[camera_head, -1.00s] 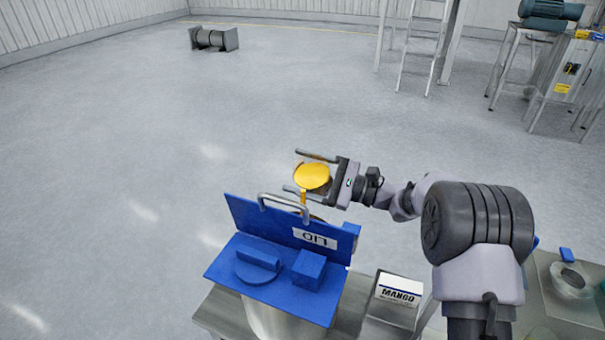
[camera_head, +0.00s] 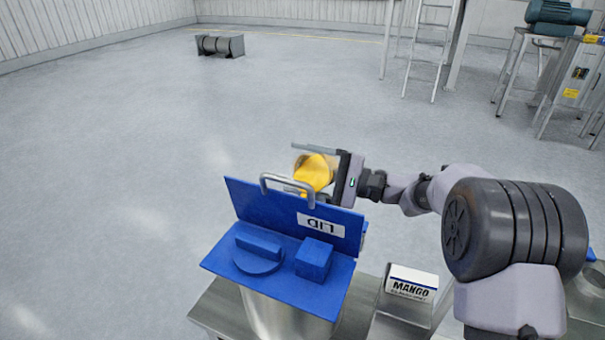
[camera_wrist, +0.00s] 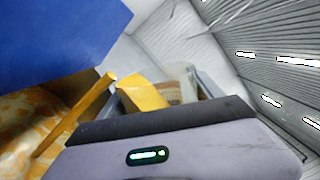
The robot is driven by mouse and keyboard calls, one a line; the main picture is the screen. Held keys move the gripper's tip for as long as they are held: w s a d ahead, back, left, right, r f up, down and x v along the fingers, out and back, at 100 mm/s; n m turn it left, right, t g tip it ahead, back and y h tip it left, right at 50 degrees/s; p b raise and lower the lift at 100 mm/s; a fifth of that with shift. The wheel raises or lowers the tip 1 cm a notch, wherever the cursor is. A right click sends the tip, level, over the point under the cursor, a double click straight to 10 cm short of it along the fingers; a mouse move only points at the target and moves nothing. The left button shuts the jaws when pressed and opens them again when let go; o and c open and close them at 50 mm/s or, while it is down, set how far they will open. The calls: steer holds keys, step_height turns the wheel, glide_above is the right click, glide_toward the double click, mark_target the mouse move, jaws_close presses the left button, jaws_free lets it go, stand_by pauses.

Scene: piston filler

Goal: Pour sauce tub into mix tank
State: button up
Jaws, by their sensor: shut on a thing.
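My gripper (camera_head: 302,167) is shut on the sauce tub (camera_head: 301,161), a clear tub with yellow sauce (camera_head: 316,174) in it. The tub is tipped well over behind the raised blue lid (camera_head: 287,213) of the steel mix tank (camera_head: 284,314). The lower finger is mostly hidden by the lid. In the wrist view, the yellow sauce (camera_wrist: 143,93) shows at the tub's mouth and a thin yellow stream (camera_wrist: 75,115) runs from it. The stream leads toward a mottled yellow surface at lower left, seemingly inside the tank. The head view hides the tank opening.
The upright blue lid half with its metal handle (camera_head: 286,186) stands close to the tub. A MANGO-labelled box (camera_head: 410,285) is on the steel bench right of the tank. A ladder (camera_head: 428,50) and motor stand are far off.

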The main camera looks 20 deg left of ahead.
steer(key=shift+s+f+n+h+b, duration=0.25)
steer(key=shift+n+b, duration=0.65)
steer(key=shift+b, duration=0.9)
steer(key=shift+s+f+n+h+b, duration=0.15)
steer(key=shift+f+n+b, duration=0.25)
steer(key=shift+n+b, duration=0.95)
steer(key=shift+s+a+f+n, duration=0.1)
steer(key=shift+s+f+n, duration=0.25)
steer(key=shift+n, duration=0.3)
steer(key=shift+s+f+n, duration=0.3)
steer(key=shift+n, duration=0.35)
steer(key=shift+s+f+n, duration=0.25)
steer(key=shift+f+n, duration=0.05)
steer(key=shift+n, duration=0.35)
